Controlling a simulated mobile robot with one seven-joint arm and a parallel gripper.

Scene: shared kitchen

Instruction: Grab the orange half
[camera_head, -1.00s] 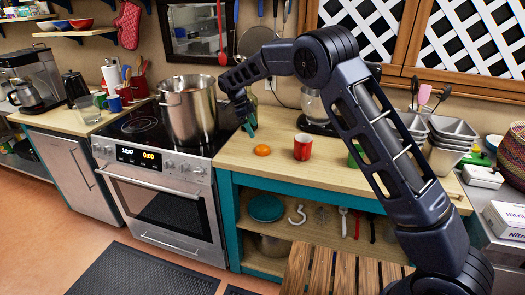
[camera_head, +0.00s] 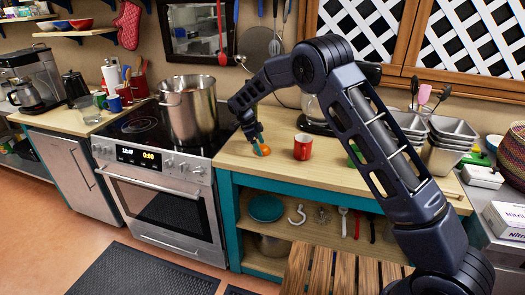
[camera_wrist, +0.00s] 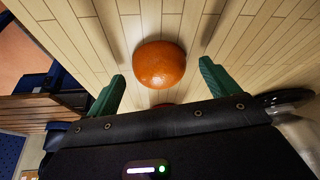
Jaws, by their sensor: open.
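The orange half (camera_wrist: 159,65) lies on the light wooden counter, its round peel side facing up in the wrist view. In the head view the orange half (camera_head: 265,150) shows partly behind my gripper (camera_head: 259,143). My gripper also shows in the wrist view (camera_wrist: 162,85), with its green fingers apart. The orange half lies between and just beyond the fingertips, with gaps on both sides. I cannot tell how high the fingertips are above the counter.
A red mug (camera_head: 303,147) stands on the counter (camera_head: 290,176) right of the orange half, with a green cup (camera_head: 354,155) farther right. The stove with a large steel pot (camera_head: 190,110) is at left. The counter's front strip is clear.

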